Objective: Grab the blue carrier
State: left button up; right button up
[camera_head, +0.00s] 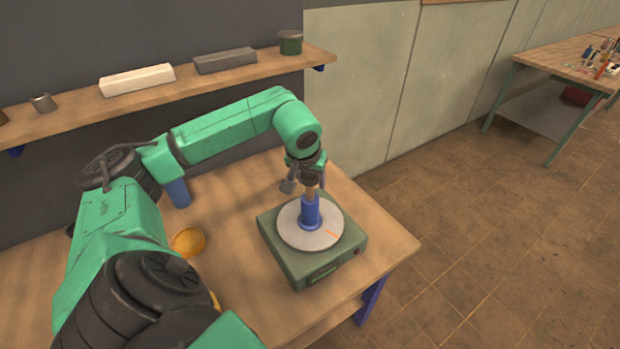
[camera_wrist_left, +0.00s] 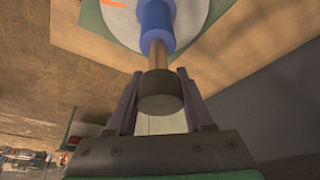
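A blue carrier (camera_head: 311,212) stands upright on the round pale plate (camera_head: 290,236) of a green box-shaped device (camera_head: 290,268) on the wooden table. In the left wrist view the carrier (camera_wrist_left: 156,25) has a blue flanged body, a thin copper-coloured shaft and a dark round knob (camera_wrist_left: 160,92) at its end. My left gripper (camera_head: 312,184) is above the plate, at the top of the carrier. In the wrist view its two fingers (camera_wrist_left: 161,90) are apart, one on each side of the knob, with narrow gaps showing. My right gripper is out of view.
A blue cylinder (camera_head: 178,192) and an orange-yellow round object (camera_head: 188,241) are on the table near my left arm. A wall shelf (camera_head: 200,80) with a white block, a grey block and cans runs behind. Another table (camera_head: 560,60) stands far right. The floor between is clear.

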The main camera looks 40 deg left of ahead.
pick_arm(q)
grip_shut()
jog(key=shift+r, duration=0.1)
jog(key=shift+r, duration=0.1)
